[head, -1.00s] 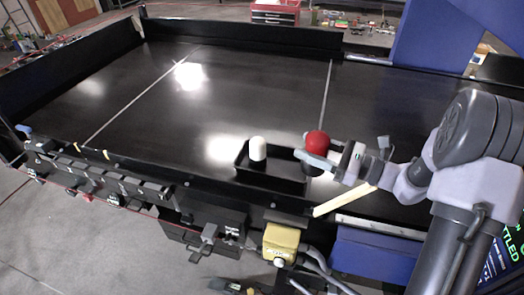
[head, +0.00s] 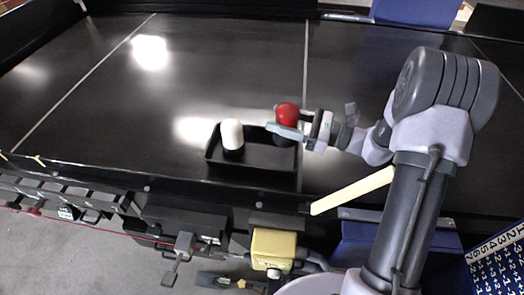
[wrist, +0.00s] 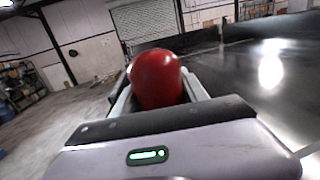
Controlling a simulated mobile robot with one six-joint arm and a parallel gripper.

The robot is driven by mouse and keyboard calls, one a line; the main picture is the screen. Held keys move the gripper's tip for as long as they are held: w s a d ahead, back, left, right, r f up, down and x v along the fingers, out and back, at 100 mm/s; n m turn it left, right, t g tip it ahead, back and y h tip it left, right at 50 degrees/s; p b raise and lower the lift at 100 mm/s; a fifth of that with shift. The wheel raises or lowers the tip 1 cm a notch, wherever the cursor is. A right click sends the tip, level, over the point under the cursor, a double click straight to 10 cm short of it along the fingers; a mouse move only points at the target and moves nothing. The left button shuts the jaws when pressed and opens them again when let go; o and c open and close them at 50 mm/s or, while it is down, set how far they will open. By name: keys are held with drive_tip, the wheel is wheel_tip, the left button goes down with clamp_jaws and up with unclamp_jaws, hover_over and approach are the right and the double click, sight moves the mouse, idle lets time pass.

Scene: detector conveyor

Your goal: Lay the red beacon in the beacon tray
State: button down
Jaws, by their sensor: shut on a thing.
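The red beacon (head: 287,113) has a rounded top and is upright between the fingers of my gripper (head: 284,131). My gripper is shut on it, and the beacon also shows in the wrist view (wrist: 157,79) between the two fingers. In the head view the beacon is over the right part of the black beacon tray (head: 250,178). I cannot tell whether its base touches the tray floor, as a finger and the tray's dark inside hide it. A white beacon (head: 232,135) stands in the left part of the tray.
The tray sits near the front edge of the wide black conveyor (head: 150,110). A pale strip (head: 352,190) lies right of the tray, and a yellow box (head: 273,248) is below the front edge. The conveyor left of the tray is clear.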

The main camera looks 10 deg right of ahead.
sight(282, 139)
wheel_tip(282, 139, down, 7)
drive_tip(key=shift+f, duration=0.15)
drive_tip(key=shift+w, duration=0.1)
drive_tip(key=shift+f+b, duration=0.2)
drive_tip(key=shift+b, duration=0.2)
drive_tip(key=c, duration=0.6)
unclamp_jaws()
drive_tip(key=shift+r, duration=0.15)
drive_tip(key=shift+s+d+r+p, duration=0.1)
drive_tip(key=shift+s+d+p, duration=0.1)
drive_tip(key=shift+d+p, duration=0.1)
drive_tip(key=b+v, duration=0.1)
drive_tip(key=v, duration=1)
drive_tip(key=shift+s+d, duration=0.2)
